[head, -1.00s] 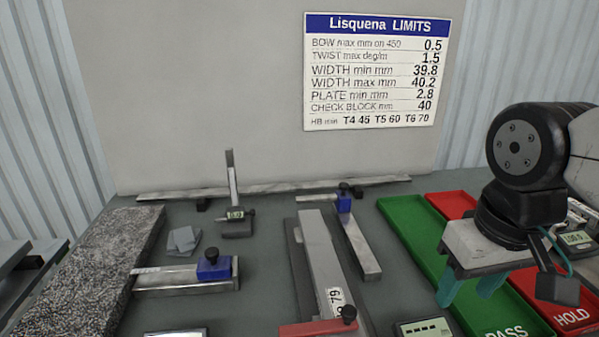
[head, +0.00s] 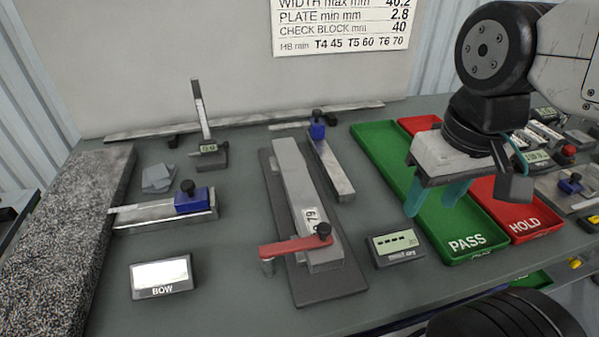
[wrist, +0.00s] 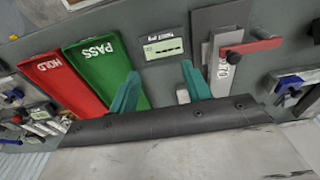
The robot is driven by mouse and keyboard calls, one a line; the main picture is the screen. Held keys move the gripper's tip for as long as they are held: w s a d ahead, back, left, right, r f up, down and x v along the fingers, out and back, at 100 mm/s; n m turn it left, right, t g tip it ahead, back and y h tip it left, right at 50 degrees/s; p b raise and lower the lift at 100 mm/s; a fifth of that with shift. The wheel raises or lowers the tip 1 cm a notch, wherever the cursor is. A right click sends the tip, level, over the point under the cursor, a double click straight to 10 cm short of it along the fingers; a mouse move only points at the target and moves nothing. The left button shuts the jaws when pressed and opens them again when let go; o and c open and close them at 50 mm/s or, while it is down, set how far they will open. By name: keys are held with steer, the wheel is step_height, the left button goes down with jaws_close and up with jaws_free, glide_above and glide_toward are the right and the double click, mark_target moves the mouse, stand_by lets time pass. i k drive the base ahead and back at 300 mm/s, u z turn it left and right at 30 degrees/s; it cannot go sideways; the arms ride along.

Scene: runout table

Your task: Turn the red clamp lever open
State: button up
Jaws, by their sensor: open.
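The red clamp lever (head: 295,246) lies across the near end of a metal bar (head: 293,185) on a dark base plate (head: 330,288). Its black knob (head: 323,231) is at the right end and its pivot post at the left. The lever also shows at the upper right of the wrist view (wrist: 258,46). My gripper (head: 435,200) is open and empty, its teal fingers above the green tray, to the right of the lever and apart from it. The gripper also shows in the wrist view (wrist: 160,88).
A small display box (head: 396,248) stands between the lever and the green PASS tray (head: 465,243). The red HOLD tray (head: 510,222) is further right. A BOW display (head: 162,277), a blue-slide gauge (head: 195,202) and a granite block (head: 65,230) stand left. Bare table lies between BOW and the base plate.

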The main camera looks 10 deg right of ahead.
mark_target(267, 253)
steer(key=k, duration=0.5)
steer(key=z, duration=1.1)
steer(key=k, duration=0.65)
steer(key=u, duration=1.1)
steer(key=i, duration=0.5)
